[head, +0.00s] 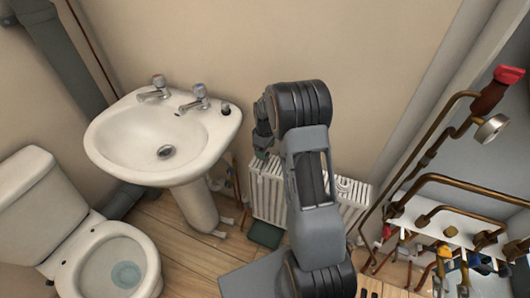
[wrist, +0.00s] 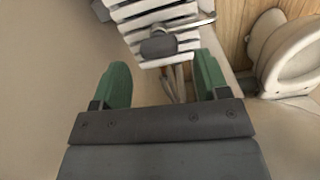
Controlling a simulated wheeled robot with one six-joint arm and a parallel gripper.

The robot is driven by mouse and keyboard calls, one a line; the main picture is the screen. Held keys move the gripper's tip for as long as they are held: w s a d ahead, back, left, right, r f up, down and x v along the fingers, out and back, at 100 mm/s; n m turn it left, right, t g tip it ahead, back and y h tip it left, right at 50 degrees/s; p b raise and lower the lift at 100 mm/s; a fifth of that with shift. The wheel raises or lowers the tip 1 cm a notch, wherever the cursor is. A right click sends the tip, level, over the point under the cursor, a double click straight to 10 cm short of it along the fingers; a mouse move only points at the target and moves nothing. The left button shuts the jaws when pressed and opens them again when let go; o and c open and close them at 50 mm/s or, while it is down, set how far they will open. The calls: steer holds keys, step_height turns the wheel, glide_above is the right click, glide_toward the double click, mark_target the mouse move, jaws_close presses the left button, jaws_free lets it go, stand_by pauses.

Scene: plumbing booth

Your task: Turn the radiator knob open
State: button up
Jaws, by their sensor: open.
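The white ribbed radiator (head: 267,190) stands against the wall behind my arm, which hides its middle. It also shows at the top of the wrist view (wrist: 133,11). There, a dark grey rounded piece that looks like the radiator knob (wrist: 158,46) sits in front of the fins, beside a metal pipe. I cannot make out this knob in the head view. My gripper (head: 262,143) is above the radiator's left part. In the wrist view its green fingers (wrist: 163,82) are apart with nothing between them. The knob is beyond the fingertips, apart from them.
The white sink (head: 110,132) on its pedestal is left of the gripper, with the toilet (head: 110,265) lower left. A dark green object (head: 265,235) lies low by the radiator. Copper pipes (head: 450,180) and a white shelf with fittings crowd the right.

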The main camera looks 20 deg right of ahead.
step_height(320, 180, up, 12)
steer(key=p, duration=0.1)
steer(key=shift+f, duration=0.25)
